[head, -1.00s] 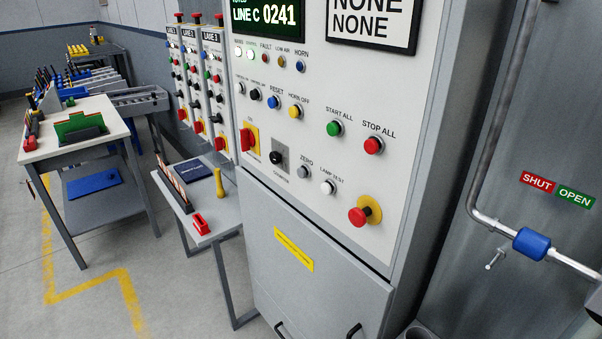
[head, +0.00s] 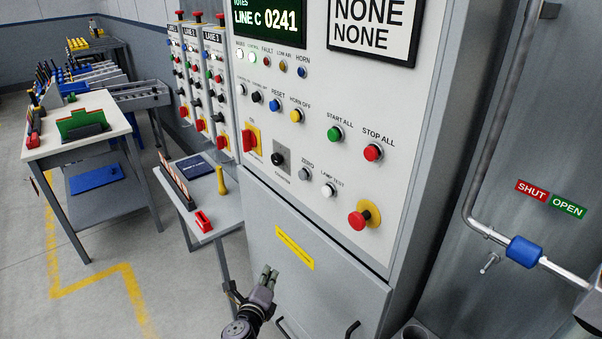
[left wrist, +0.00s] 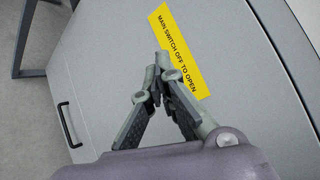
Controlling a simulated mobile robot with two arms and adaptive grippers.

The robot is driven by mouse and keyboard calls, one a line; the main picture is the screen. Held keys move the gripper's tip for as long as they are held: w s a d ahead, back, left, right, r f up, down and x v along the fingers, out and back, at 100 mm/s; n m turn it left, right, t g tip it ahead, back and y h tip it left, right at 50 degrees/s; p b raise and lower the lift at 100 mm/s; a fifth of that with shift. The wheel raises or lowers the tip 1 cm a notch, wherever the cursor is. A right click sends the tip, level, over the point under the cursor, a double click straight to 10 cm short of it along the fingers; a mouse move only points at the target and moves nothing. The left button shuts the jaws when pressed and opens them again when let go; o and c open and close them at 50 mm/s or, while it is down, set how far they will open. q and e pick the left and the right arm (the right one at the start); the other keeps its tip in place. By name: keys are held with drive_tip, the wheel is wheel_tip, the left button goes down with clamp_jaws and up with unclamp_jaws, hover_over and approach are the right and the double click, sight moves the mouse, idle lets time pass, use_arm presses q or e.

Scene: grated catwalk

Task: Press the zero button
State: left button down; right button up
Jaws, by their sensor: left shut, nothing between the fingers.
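The zero button (head: 305,174) is a small grey push button under the label ZERO, low on the white control panel (head: 330,200). It stands between the black selector knob (head: 278,159) and the white lamp test button (head: 328,190). My left gripper (head: 269,272) is below and left of it, in front of the grey cabinet door, apart from the button. In the left wrist view the left fingers (left wrist: 155,82) are shut with nothing between them, before the door's yellow label (left wrist: 180,50). The button is outside the left wrist view. My right gripper is not seen.
A red emergency stop (head: 358,220) on a yellow disc sits right of the lamp test button. A red-handled main switch (head: 250,139) is at left. Door handles (head: 352,330) stick out low. A small table (head: 215,212) stands left of the cabinet.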

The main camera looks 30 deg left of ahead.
sight(302, 175)
use_arm(q)
wheel_tip(302, 175, up, 27)
drive_tip(key=w+a+m+t+y+p, duration=0.1)
drive_tip(key=a+m+t+y, duration=0.1)
drive_tip(key=m+t, duration=0.3)
drive_tip(key=shift+f+m+t+y, duration=0.2)
drive_tip(key=shift+m+t+y, duration=0.1)
drive_tip(key=shift+m, duration=0.4)
drive_tip(key=shift+w, duration=0.25)
drive_tip(key=w+d, duration=0.3)
drive_tip(key=w, duration=0.5)
drive_tip(key=shift+d+b, duration=0.2)
drive_tip(key=shift+b, duration=0.15)
drive_tip(key=shift+f, duration=0.1)
drive_tip(key=shift+w+d, duration=0.15)
drive_tip(key=shift+w, duration=0.2)
